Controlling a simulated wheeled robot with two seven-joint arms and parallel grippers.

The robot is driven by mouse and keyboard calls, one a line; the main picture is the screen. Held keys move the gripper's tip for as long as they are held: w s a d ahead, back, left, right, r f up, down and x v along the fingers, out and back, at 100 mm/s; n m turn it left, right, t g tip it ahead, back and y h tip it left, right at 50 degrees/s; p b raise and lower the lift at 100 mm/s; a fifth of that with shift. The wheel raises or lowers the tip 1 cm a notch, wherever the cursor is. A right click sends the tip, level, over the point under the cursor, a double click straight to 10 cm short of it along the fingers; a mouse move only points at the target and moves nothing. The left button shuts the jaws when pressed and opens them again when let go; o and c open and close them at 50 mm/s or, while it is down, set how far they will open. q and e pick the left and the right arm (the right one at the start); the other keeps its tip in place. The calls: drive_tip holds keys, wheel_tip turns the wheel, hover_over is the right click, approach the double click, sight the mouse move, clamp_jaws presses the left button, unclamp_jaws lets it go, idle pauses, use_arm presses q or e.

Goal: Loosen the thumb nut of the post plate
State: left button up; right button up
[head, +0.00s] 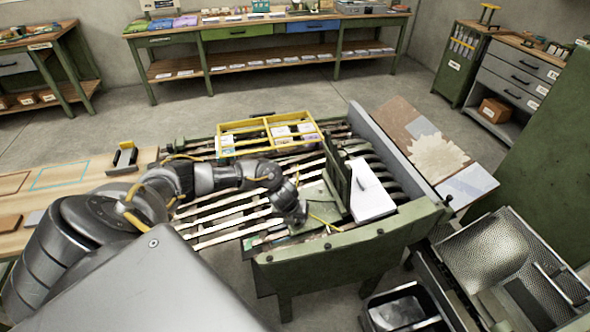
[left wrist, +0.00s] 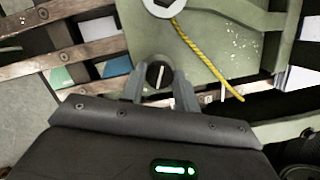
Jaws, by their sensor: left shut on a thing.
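The thumb nut (left wrist: 157,73) is a dark round knob with a pale line across its top, seen in the left wrist view. My left gripper (left wrist: 158,88) has a finger on each side of it and is shut on it. The post plate (left wrist: 222,42) is a flat green plate beside the knob; in the head view the plate (head: 313,196) lies on the slatted bed. My left gripper (head: 303,219) is low at the plate's near side there, and the nut is hidden. My right gripper is not in view.
A yellow cord (left wrist: 205,57) lies across the plate. A white paper block (head: 371,192) stands right of a dark green upright (head: 336,178). A yellow divided tray (head: 221,140) sits at the back of the bed. A green rail (head: 350,252) bounds the near side.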

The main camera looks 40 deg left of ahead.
sight(292, 232)
use_arm(q)
drive_tip(key=n+p, duration=0.3)
drive_tip(key=shift+w+r+n+y, duration=0.1)
drive_tip(key=shift+r+n+y, duration=0.1)
drive_tip(key=shift+n+y, duration=0.1)
drive_tip(key=shift+f+n+g+p, duration=0.1)
drive_tip(key=shift+n+g+p, duration=0.3)
drive_tip(key=shift+n, duration=0.2)
drive_tip(key=o, duration=1)
drive_tip(key=shift+c, duration=0.2)
drive_tip(key=p+v, duration=0.1)
drive_tip(key=v, duration=0.9)
drive_tip(key=shift+r+p, duration=0.35)
drive_tip(key=shift+p, duration=0.05)
drive_tip(key=shift+d, duration=0.2)
